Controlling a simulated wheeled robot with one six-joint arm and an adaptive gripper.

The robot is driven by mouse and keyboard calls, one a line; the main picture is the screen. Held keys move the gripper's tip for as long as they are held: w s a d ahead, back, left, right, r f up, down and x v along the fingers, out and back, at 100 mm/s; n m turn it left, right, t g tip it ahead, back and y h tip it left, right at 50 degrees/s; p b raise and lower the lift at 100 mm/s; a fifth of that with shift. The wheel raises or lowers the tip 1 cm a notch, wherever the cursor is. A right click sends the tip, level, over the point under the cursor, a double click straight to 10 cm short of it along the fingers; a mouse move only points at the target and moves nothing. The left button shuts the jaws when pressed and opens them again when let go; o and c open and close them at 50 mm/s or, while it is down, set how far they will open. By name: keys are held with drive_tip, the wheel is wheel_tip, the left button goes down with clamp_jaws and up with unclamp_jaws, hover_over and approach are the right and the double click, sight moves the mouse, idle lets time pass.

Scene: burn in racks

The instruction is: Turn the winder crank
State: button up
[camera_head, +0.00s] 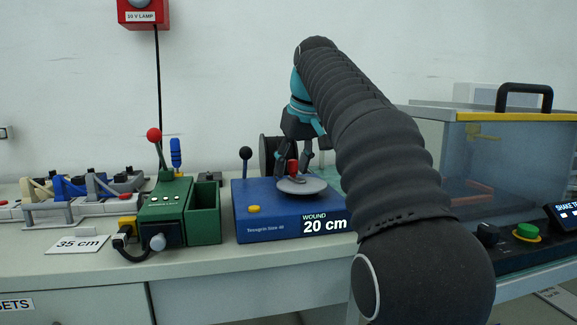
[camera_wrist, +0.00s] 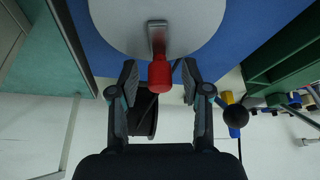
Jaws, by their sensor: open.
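The winder is a blue box (camera_head: 262,224) whose label reads "WOUND 20 cm". A grey disc (camera_head: 302,187) lies on its top; the disc also shows in the wrist view (camera_wrist: 120,25). The crank has a short grey arm on the disc and a red knob (camera_head: 292,166), also seen in the wrist view (camera_wrist: 160,75). My gripper (camera_head: 294,164) points down over the knob. In the wrist view its open fingers (camera_wrist: 159,78) stand on either side of the red knob, with small gaps visible. A dark spool (camera_head: 267,150) sits behind the winder, partly hidden.
A black-knobbed lever (camera_head: 245,154) rises at the winder's left. A green box (camera_head: 165,210) with a red-knobbed lever stands further left, behind a "35 cm" card (camera_head: 79,245). A clear-walled case (camera_head: 500,155) with a black handle stands right, partly behind my arm.

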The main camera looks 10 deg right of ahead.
clamp_jaws()
drive_tip(key=shift+a, duration=0.3)
drive_tip(key=shift+d, duration=0.25)
drive_tip(key=shift+d, duration=0.1)
drive_tip(key=shift+d+m+p, duration=0.1)
drive_tip(key=shift+m+p, duration=0.2)
drive_tip(key=shift+m, duration=0.1)
